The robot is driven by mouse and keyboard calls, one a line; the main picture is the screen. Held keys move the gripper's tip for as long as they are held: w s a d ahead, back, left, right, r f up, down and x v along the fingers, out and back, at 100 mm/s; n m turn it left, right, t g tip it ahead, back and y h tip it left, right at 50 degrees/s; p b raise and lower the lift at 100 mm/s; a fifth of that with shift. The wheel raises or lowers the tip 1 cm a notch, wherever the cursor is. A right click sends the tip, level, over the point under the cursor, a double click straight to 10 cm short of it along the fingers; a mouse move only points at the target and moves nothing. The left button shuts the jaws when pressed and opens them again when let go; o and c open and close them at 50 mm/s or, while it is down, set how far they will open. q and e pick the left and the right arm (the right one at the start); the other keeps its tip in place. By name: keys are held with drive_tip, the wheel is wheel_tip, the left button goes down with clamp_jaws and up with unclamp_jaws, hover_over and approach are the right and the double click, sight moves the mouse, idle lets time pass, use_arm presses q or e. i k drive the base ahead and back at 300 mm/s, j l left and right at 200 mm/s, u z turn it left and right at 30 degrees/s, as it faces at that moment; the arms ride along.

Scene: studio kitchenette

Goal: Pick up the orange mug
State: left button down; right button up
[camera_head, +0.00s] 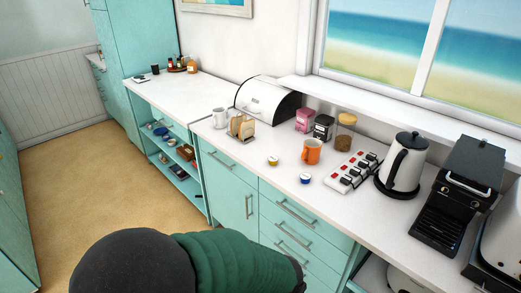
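The orange mug (312,151) stands upright on the white countertop (240,165), near the middle of the counter. Its handle points to the left. The mug looks empty-handed of any contact: nothing touches it from above. Neither of my grippers shows in the head view. A dark rounded part and a green ribbed part, which look like my own body, fill the bottom of the picture and hide part of the cabinet fronts below the counter.
Two small round items, one yellow (272,160) and one blue (305,178), lie in front of the mug. A power strip (352,171) and kettle (401,165) stand to its right. Behind it are a pink canister (305,119), black canister (323,127) and glass jar (344,132). A toast rack (242,127) stands left.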

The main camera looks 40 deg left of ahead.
sight(311, 154)
drive_tip(key=u, duration=1)
drive_tip(key=j, duration=0.1)
drive_tip(key=i, duration=0.05)
